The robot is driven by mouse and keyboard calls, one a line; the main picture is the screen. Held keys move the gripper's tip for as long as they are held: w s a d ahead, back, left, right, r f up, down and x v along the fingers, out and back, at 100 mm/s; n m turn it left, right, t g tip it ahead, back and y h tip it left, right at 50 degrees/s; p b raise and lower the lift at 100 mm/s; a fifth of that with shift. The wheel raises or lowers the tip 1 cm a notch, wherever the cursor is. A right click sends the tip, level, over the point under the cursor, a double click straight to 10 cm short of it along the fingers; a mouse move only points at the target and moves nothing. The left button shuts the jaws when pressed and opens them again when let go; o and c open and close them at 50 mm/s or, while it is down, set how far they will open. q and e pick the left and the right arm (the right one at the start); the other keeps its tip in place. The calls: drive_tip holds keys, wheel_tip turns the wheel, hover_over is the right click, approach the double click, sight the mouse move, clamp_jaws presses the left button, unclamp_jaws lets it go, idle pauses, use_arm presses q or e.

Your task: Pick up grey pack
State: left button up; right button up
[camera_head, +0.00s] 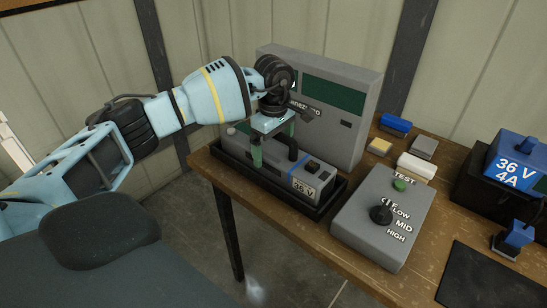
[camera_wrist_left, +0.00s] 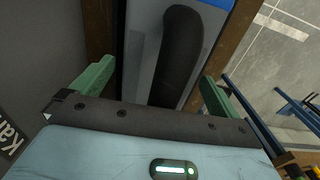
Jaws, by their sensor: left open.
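The grey pack (camera_head: 318,180) lies in a black tray (camera_head: 322,206) on the wooden table. It has a blue stripe, a "36 V" label and a black handle (camera_head: 293,150). My left gripper (camera_head: 273,147) is open above the pack, its green fingers pointing down near the handle. In the left wrist view the handle (camera_wrist_left: 180,55) shows between the two open fingers (camera_wrist_left: 152,88), with the grey top of the pack (camera_wrist_left: 142,45) beside it. The fingers hide part of the pack in the head view. My right gripper is not in view.
A tall grey unit (camera_head: 352,122) with a dark green screen stands right behind the tray. A grey control box (camera_head: 365,222) with a knob and green button stands to the right. Small blocks (camera_head: 416,165), a blue 36 V 4A unit (camera_head: 515,165) and a black mat (camera_head: 490,280) lie farther right.

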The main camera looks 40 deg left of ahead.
use_arm(q)
drive_tip(key=c, duration=1.9)
drive_tip(key=shift+w+r, duration=0.15)
drive_tip(key=shift+r, duration=0.1)
drive_tip(key=shift+c, duration=0.5)
drive_tip(key=shift+r, duration=0.5)
wheel_tip(320, 180, up, 3)
drive_tip(key=shift+f, duration=0.15)
drive_tip(key=s+d+r+b, duration=0.1)
drive_tip(key=s, duration=1.5)
drive_tip(key=shift+d, duration=0.15)
